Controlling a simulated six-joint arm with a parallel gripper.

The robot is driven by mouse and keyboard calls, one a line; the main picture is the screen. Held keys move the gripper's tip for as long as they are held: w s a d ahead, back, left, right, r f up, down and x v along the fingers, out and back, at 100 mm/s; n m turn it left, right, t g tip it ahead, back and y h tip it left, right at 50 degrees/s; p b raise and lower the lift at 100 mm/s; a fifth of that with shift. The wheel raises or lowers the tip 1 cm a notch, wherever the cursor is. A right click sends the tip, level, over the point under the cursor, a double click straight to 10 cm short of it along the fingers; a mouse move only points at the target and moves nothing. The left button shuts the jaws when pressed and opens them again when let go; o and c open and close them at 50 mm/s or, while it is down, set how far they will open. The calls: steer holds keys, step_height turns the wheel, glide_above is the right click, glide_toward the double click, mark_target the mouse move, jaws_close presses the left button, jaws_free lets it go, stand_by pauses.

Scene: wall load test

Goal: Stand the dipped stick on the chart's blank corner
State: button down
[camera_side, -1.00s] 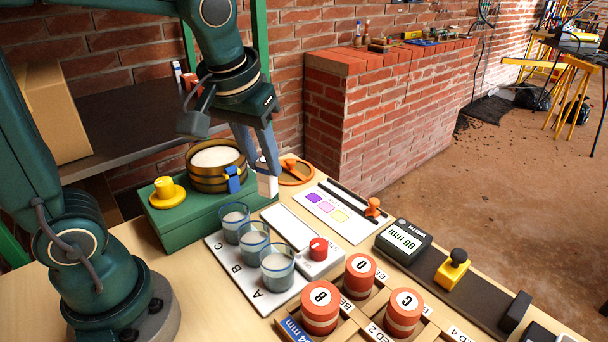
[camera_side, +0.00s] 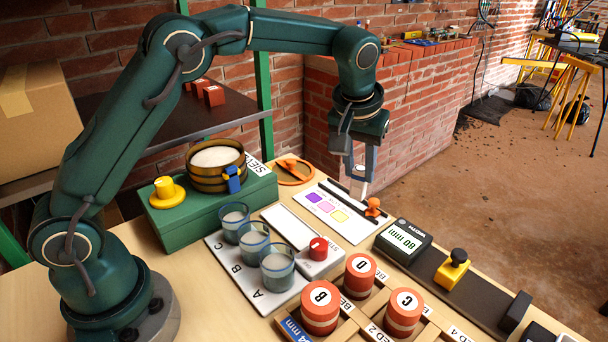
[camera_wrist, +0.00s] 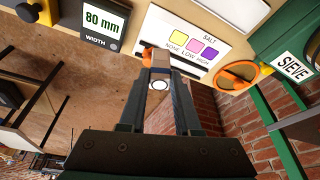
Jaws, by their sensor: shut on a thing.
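My gripper (camera_side: 362,172) is shut on a small stick and hangs over the far right side of the chart. The stick's pale lower end (camera_side: 364,187) shows below the fingers in the side view. In the wrist view a brownish-grey piece with a pale round end (camera_wrist: 160,85) sits between the fingertips. The white chart (camera_side: 326,219) has purple, pink and yellow squares. In the wrist view the chart (camera_wrist: 165,26) reads SALT, NONE, LOW, HIGH. I cannot tell whether the stick touches the chart or is still above it. The fingers hide part of the chart's edge.
An orange knob (camera_side: 372,206) stands close to the stick, by a dark bar along the chart. A width gauge (camera_side: 403,239) reading 80 mm is nearby at right. The sieve (camera_side: 216,177), glasses (camera_side: 277,262) and red cylinders (camera_side: 360,272) stand left and in front.

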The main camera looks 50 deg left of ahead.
mark_target(356, 199)
steer(key=shift+f, duration=3.3)
steer(key=shift+f, duration=0.25)
steer(key=c, duration=0.5)
jaws_free()
steer(key=shift+c, duration=0.5)
steer(key=shift+c, duration=0.6)
steer(key=shift+r, duration=3.55)
